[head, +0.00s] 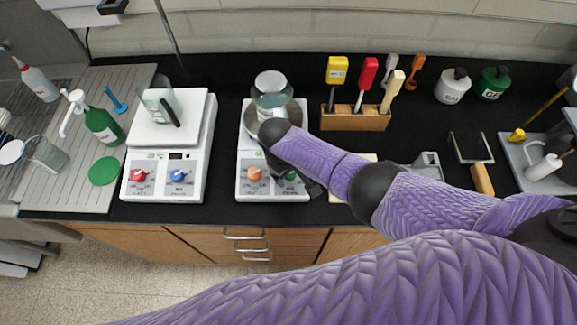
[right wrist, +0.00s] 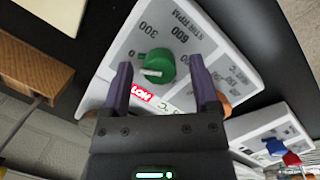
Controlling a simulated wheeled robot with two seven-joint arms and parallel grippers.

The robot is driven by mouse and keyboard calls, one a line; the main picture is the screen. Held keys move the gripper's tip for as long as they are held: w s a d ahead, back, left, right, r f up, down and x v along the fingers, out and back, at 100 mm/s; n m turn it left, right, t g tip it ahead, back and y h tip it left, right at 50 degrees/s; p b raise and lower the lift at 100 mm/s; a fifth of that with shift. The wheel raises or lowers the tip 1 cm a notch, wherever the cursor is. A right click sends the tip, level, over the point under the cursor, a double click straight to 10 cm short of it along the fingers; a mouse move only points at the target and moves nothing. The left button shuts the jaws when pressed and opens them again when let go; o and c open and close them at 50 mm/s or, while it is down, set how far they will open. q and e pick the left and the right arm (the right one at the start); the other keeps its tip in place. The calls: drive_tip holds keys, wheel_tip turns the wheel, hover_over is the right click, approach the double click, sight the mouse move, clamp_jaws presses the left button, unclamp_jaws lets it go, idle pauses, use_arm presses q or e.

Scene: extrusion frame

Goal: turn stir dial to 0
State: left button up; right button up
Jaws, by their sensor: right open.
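The green stir dial (right wrist: 155,60) sits on the white panel of the middle hot plate (head: 245,190), beside printed marks 0, 300 and 600. Its white pointer bar lies at its lower left edge in the right wrist view, near the 0 mark; the exact setting is hard to tell. My right gripper (right wrist: 160,67) is open, with one finger on each side of the dial in the picture. I cannot tell whether they touch it. My left gripper is not in view.
An orange dial (head: 254,174) is left of the green one, and a glass vessel (head: 271,92) stands on the plate. A second device (head: 150,194) with red and blue dials is to the left. A wooden tool holder (head: 355,119) stands behind right.

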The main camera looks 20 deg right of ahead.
wheel_tip(320, 180, up, 10)
drive_tip(key=a+p, duration=0.1)
drive_tip(key=p, duration=0.2)
drive_tip(key=shift+a+f, duration=0.25)
drive_tip(key=shift+a, duration=0.05)
drive_tip(key=shift+s, duration=0.15)
